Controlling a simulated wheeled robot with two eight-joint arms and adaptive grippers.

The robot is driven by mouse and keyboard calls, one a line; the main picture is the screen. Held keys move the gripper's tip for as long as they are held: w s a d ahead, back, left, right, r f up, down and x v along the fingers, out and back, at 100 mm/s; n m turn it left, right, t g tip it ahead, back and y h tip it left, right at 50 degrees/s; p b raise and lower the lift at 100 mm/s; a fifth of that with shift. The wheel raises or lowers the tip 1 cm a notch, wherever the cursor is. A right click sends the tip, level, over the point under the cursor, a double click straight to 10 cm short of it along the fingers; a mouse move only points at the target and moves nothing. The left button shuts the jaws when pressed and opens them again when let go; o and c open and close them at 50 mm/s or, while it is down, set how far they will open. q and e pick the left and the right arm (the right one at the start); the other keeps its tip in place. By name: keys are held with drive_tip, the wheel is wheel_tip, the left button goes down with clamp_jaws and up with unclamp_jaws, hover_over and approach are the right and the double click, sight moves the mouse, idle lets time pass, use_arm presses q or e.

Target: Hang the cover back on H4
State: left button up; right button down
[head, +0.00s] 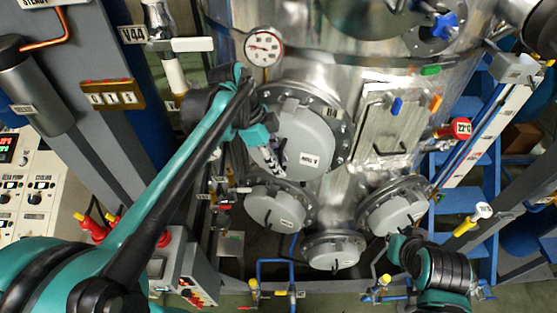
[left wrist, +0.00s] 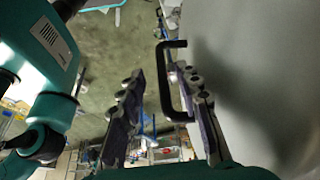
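The grey round cover (head: 315,132) is in front of the bolted port flange marked H4 (head: 341,113) on the steel vessel in the head view. The flange rim shows above and right of it. I cannot tell whether the cover touches the flange. My left gripper (head: 272,160) is at the cover's left side. In the left wrist view the gripper (left wrist: 162,110) is open, its two fingers well apart. The cover's black handle (left wrist: 168,82) is close to the right finger, which overlaps its loop. The cover's grey face (left wrist: 265,60) fills the right side. My right gripper's fingers are not visible.
Smaller round covers (head: 275,208) (head: 334,250) (head: 396,210) sit on ports below. A rectangular hatch (head: 390,128) is to the right and a pressure gauge (head: 264,47) above left. Blue steps (head: 455,240) stand at the right. My right arm is at lower right.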

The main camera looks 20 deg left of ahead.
use_arm(q)
drive_tip(key=v, duration=0.8)
drive_tip(key=s+f+n+t+y+b, duration=0.1)
drive_tip(key=f+n+b, duration=0.4)
drive_tip(key=f+b, duration=0.6)
drive_tip(key=s+a+f+n+t+y+b, duration=0.1)
drive_tip(key=s+f+n+b, duration=0.4)
drive_tip(key=f+b, duration=0.7)
drive_tip(key=s+f+n+t+y+b, duration=0.2)
drive_tip(key=f+b, duration=1)
drive_tip(key=f, duration=1.4)
drive_tip(key=s+n+t, duration=0.2)
drive_tip(key=n, duration=0.2)
drive_tip(key=shift+a+n+t+y, duration=0.25)
drive_tip(key=shift+n+t+y, duration=0.05)
drive_tip(key=shift+f, duration=0.2)
